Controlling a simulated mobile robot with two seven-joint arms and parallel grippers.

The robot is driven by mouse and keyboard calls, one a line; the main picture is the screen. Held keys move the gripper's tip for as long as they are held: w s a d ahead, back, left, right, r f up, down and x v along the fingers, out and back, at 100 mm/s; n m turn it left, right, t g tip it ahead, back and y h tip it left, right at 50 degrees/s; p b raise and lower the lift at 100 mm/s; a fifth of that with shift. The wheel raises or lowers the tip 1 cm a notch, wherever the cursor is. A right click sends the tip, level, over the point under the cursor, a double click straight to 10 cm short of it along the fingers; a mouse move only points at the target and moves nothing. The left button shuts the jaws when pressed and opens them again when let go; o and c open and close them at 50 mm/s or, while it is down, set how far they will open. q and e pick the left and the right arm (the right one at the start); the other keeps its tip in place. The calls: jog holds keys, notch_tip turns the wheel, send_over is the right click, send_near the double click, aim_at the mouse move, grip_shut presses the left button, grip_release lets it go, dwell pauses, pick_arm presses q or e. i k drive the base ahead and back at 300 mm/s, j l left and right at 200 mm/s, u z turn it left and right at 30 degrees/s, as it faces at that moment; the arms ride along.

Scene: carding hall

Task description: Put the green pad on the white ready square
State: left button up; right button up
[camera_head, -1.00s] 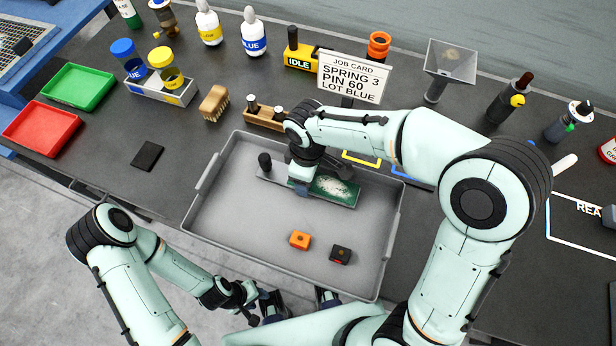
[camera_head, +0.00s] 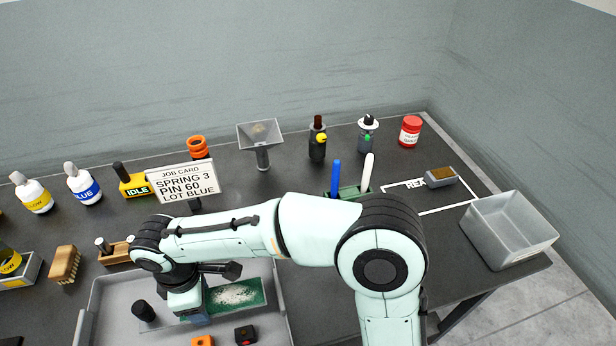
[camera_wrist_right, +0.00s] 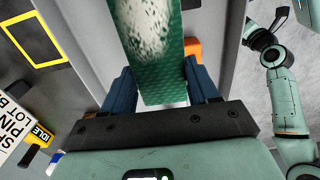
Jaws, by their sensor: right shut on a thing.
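In the head view my right gripper (camera_head: 192,303) is at the pad's left part, and I cannot tell if the pad is lifted. The white ready square (camera_head: 450,207) is an outline at the right of the bench, partly hidden by my arm. Part of my left arm shows in the right wrist view; its fingers are unclear.
A grey block with a brown top (camera_head: 440,177) sits inside the ready square. A grey bin (camera_head: 500,245) stands just right of it.

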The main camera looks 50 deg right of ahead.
aim_at(440, 209)
jog(key=k, duration=0.9)
